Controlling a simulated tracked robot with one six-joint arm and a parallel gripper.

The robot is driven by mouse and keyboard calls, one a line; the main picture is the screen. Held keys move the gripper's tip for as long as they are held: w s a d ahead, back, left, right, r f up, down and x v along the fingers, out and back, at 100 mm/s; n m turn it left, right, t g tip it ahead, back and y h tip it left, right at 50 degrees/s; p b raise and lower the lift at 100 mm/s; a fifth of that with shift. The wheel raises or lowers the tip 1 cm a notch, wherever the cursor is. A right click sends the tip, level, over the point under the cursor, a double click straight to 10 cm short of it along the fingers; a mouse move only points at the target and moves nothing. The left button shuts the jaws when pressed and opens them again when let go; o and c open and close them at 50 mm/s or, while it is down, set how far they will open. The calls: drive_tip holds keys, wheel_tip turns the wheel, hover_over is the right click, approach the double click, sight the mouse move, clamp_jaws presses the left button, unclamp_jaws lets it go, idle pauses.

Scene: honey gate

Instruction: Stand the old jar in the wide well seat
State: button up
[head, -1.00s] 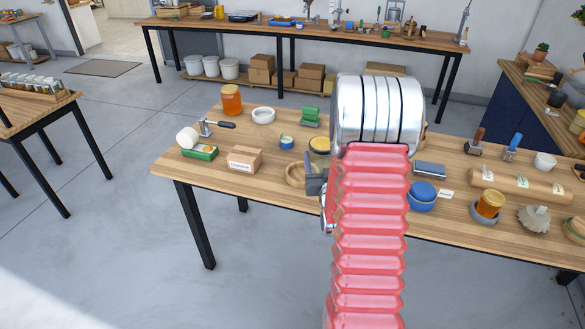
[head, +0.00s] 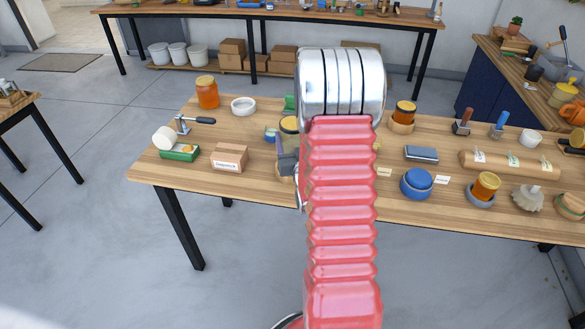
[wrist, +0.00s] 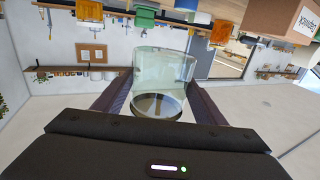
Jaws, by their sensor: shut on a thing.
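A clear glass jar (wrist: 163,68) is held between the dark fingers of my gripper (wrist: 155,105) in the wrist view. It looks empty, and one round end faces the camera. In the head view the jar (head: 289,126) shows a gold lid beside my arm, which hides its right part. My gripper (head: 287,163) is shut on it. A round wooden ring (head: 280,172) shows partly behind and below the gripper. Another wooden ring seat (head: 401,128) holds a honey jar, and a grey ring seat (head: 471,195) holds another. I cannot tell which seat is the wide well.
A white ring (head: 243,105), an amber honey jar (head: 207,94) and a cardboard box (head: 229,158) stand left on the table. A blue round tub (head: 417,184), a grey block (head: 421,153) and a cardboard roll (head: 510,163) lie right. My arm hides the table's middle.

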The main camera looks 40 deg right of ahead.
drive_tip(key=shift+f, duration=2.8)
drive_tip(key=shift+f, duration=2.1)
drive_tip(key=o, duration=1.3)
drive_tip(key=shift+f, duration=0.1)
